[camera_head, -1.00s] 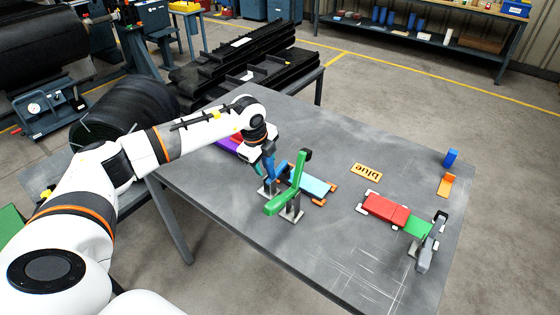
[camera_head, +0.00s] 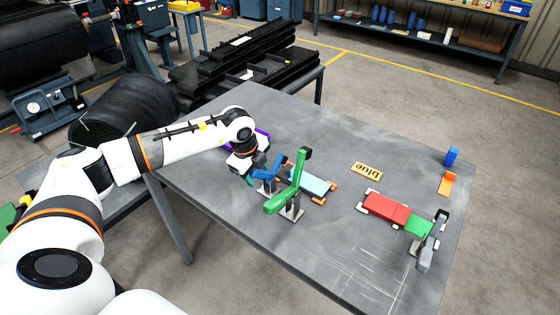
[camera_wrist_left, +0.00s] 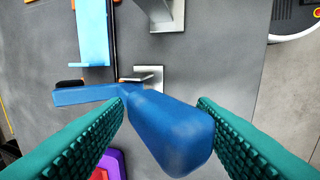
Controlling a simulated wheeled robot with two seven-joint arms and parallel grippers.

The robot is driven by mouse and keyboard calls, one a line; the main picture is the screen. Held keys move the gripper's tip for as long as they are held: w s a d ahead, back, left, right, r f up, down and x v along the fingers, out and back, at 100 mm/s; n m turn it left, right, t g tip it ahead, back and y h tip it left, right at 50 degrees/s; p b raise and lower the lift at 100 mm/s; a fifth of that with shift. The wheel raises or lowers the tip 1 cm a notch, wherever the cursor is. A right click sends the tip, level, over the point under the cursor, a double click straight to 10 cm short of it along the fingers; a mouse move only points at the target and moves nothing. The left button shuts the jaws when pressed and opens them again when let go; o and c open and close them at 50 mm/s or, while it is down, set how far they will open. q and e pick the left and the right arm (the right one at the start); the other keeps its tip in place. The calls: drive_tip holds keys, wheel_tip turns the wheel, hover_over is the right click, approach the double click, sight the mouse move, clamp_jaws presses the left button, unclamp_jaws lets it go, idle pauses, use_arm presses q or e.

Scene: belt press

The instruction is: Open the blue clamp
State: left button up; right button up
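The blue clamp (camera_head: 268,171) stands on the table, left of a green clamp (camera_head: 298,180). Its blue handle leans left, toward my left gripper (camera_head: 249,174). In the left wrist view the thick blue handle (camera_wrist_left: 172,135) points toward the camera, between the green padded fingers of my left gripper (camera_wrist_left: 162,104). The clamp's blue bar reaches left, close to a light blue block (camera_wrist_left: 93,48). My right gripper is not in view.
An orange tag marked "blue" (camera_head: 367,171) lies mid-table. Red (camera_head: 386,209) and green blocks sit by a grey clamp (camera_head: 427,250) at the right. A purple piece (camera_head: 263,138) lies behind my gripper. The front right of the grey table (camera_head: 340,270) is clear.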

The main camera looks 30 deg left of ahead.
use_arm(q)
drive_tip(key=shift+s+f, duration=0.6)
drive_tip(key=shift+s, duration=0.15)
drive_tip(key=shift+s+f+b, duration=0.5)
drive_tip(key=shift+s+f, duration=0.05)
